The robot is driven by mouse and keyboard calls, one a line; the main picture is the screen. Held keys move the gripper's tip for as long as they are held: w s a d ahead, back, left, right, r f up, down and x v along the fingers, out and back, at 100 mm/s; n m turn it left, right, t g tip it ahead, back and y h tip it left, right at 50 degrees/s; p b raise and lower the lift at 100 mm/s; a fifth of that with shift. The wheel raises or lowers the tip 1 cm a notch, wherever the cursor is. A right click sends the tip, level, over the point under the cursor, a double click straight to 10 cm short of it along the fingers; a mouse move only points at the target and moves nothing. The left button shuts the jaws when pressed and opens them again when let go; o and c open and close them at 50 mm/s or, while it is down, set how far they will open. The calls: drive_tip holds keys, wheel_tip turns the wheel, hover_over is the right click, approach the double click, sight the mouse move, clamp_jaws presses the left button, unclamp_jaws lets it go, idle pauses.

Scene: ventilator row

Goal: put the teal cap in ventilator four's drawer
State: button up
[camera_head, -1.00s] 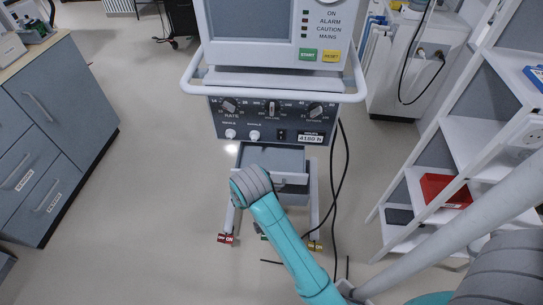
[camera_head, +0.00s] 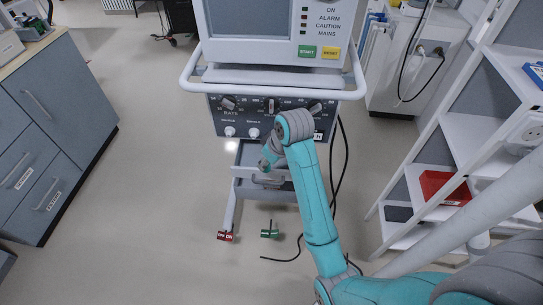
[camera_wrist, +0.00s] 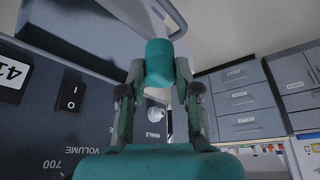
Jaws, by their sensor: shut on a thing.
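The teal cap (camera_wrist: 159,62) is held between the two fingers of my gripper (camera_wrist: 160,88) in the wrist view. In the head view my arm reaches up to the ventilator's front, and the arm's end hides part of the control panel and drawer. I cannot tell the gap between cap and drawer.
The ventilator's rail (camera_head: 185,82) juts out above the panel. A grey cabinet (camera_head: 60,110) stands left. A white shelf unit with a red bin (camera_head: 443,187) stands right. A black cable (camera_head: 335,190) hangs beside the ventilator. Floor on the left is clear.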

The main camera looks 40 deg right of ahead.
drive_tip(key=w+d, duration=0.4)
drive_tip(key=d, duration=0.2)
wheel_tip(320, 180, down, 6)
drive_tip(key=shift+a+f, duration=0.15)
drive_tip(key=shift+f, duration=0.05)
drive_tip(key=shift+w+d+f, duration=0.15)
drive_tip(key=shift+d+f, duration=0.05)
drive_tip(key=shift+f, duration=0.15)
drive_tip(key=o, duration=0.8)
drive_tip(key=shift+f, duration=0.1)
drive_tip(key=shift+o, duration=0.2)
